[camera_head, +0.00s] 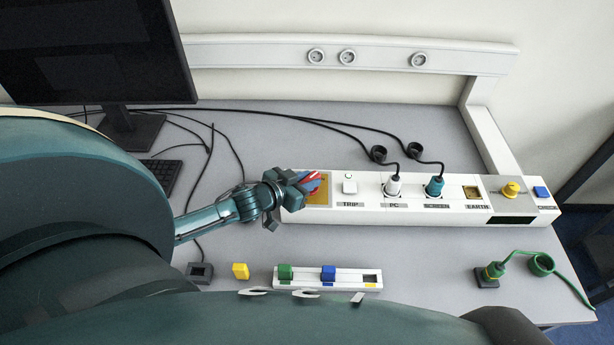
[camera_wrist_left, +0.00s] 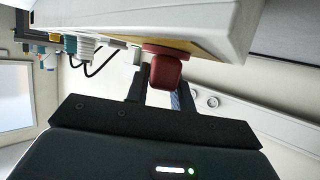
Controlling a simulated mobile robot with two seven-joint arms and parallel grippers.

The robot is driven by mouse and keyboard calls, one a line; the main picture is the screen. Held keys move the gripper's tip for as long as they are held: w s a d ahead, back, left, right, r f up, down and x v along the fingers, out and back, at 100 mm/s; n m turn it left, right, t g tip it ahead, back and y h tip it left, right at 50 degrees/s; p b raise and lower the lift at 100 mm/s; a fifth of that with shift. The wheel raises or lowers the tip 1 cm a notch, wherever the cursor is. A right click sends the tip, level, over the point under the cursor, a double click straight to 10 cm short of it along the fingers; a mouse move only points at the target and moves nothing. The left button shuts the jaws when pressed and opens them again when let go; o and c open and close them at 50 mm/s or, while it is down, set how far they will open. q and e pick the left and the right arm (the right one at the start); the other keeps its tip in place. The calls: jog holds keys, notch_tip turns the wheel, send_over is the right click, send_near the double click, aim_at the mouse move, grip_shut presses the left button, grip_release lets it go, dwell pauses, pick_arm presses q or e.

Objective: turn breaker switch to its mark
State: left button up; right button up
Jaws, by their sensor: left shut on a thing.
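The red breaker switch (camera_head: 313,183) sits on a yellow plate (camera_head: 318,199) at the left end of the long white power strip (camera_head: 360,214). My left gripper (camera_head: 303,182) reaches in from the left and is shut on the switch, partly hiding it in the head view. In the left wrist view the red switch knob (camera_wrist_left: 162,68) stands between the two fingers of my left gripper (camera_wrist_left: 160,85). Its mark and exact angle cannot be made out. My right gripper is not in view.
The strip carries a TRIP switch (camera_head: 349,184), a white plug (camera_head: 393,185), a teal plug (camera_head: 434,186) and a yellow knob (camera_head: 511,189). A small white rack (camera_head: 305,283) with green and blue blocks lies in front, beside a yellow block (camera_head: 240,271). A monitor (camera_head: 100,50) stands at left.

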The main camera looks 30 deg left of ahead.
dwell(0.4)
pick_arm(q)
jog(key=o, duration=0.9)
jog(key=shift+o, duration=0.4)
jog(key=v, duration=1.3)
jog(key=shift+a+p, duration=0.3)
jog(key=shift+p, duration=0.05)
jog(key=shift+s, duration=0.1)
